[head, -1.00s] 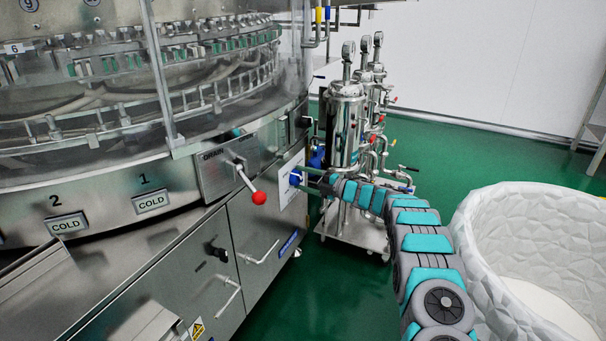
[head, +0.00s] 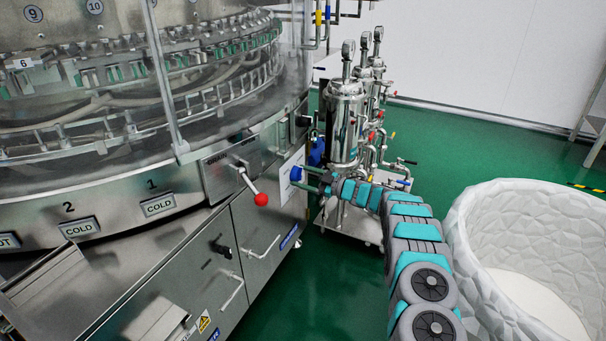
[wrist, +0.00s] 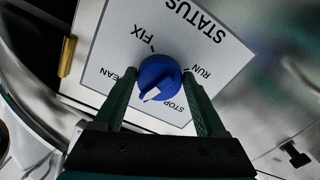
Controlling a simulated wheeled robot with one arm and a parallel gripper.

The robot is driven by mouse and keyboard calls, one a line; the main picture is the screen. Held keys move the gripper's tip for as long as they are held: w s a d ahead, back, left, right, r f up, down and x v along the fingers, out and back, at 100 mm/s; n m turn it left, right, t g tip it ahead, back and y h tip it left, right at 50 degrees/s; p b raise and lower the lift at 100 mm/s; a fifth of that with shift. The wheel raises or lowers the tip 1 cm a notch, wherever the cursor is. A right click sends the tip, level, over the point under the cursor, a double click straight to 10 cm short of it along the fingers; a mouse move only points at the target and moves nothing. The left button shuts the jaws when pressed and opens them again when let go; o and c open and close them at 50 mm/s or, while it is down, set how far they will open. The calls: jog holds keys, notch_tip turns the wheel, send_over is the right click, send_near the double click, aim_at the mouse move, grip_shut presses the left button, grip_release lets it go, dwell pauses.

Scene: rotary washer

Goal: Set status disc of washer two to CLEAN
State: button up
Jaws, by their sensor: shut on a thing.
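The blue status disc (wrist: 160,76) sits on a white panel marked STATUS (wrist: 205,55), seen upside down in the wrist view. The labels FIX, RUN and STOP and the letters EAN are legible around it; the start of the last word is covered. The disc's white mark points to the lower left, between the EAN and STOP lettering. My gripper (wrist: 157,82) is shut on the disc, one finger at each side. In the head view, the blue disc (head: 296,174) is at the panel (head: 289,186) and my gripper reaches it from the right.
A lever with a red ball (head: 261,199) sticks out left of the panel. Steel tanks (head: 345,120) on a cart stand behind my arm. A white faceted tub (head: 480,240) is at the right. Green floor is open at the back right.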

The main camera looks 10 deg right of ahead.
jog(key=m+p, duration=0.1)
jog(key=m, duration=0.3)
jog(key=shift+m, duration=0.4)
jog(key=shift+f, duration=0.1)
dwell(0.3)
jog(key=o, duration=1.3)
jog(key=shift+a, duration=0.1)
jog(key=shift+s, duration=0.1)
jog(key=v, duration=0.7)
jog(key=shift+s+d, duration=0.2)
jog(key=shift+d, duration=0.15)
